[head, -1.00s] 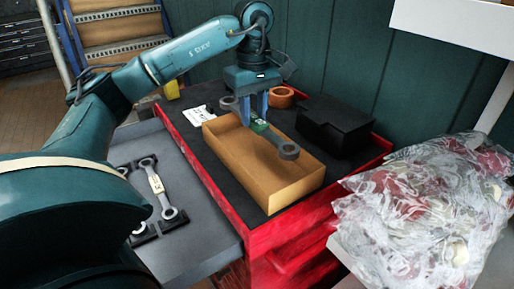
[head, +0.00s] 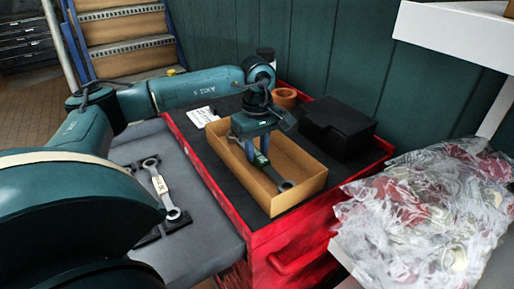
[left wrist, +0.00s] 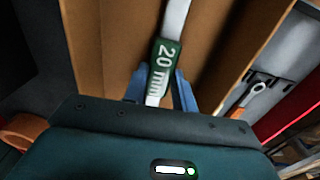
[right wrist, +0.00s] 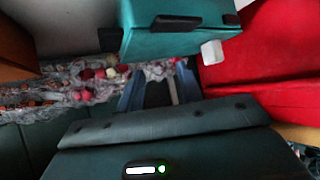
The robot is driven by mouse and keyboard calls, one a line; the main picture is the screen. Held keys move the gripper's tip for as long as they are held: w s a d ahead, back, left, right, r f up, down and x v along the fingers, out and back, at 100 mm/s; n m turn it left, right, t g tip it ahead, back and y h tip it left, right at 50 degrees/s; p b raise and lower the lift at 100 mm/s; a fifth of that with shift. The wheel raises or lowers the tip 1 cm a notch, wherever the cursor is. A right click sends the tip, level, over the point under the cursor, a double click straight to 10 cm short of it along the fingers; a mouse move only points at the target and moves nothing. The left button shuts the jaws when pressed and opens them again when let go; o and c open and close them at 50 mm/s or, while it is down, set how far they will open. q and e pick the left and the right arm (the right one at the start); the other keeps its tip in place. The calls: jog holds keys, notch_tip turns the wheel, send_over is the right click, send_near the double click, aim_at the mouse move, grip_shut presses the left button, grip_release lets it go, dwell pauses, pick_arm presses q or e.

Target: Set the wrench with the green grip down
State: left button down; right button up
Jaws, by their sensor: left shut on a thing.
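The wrench with the green grip (head: 258,160) is in my left gripper (head: 256,150), low inside an open cardboard box (head: 297,196). One ring end (head: 285,186) shows near the box's front right corner. In the left wrist view, the green grip (left wrist: 164,66), marked "20 mm", lies between the blue fingers of my left gripper (left wrist: 160,88). I cannot tell whether the wrench touches the box floor. My right gripper (right wrist: 160,88) shows only in the right wrist view, its fingers apart with nothing visibly held.
The box stands on the dark top of a red cabinet (head: 290,237). Beside it are a black box (head: 338,128) and an orange roll (head: 284,98). Another wrench (head: 161,186) with a pale grip lies on the grey surface at left. A plastic-wrapped bundle (head: 425,215) lies at right.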

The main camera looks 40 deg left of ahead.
aim_at(257, 154)
pick_arm(q)
jog(key=shift+f, duration=0.15)
jog(key=c, duration=1.1)
grip_release()
notch_tip(257, 154, up, 12)
jog(key=shift+r+b, duration=0.2)
jog(key=shift+b, duration=0.45)
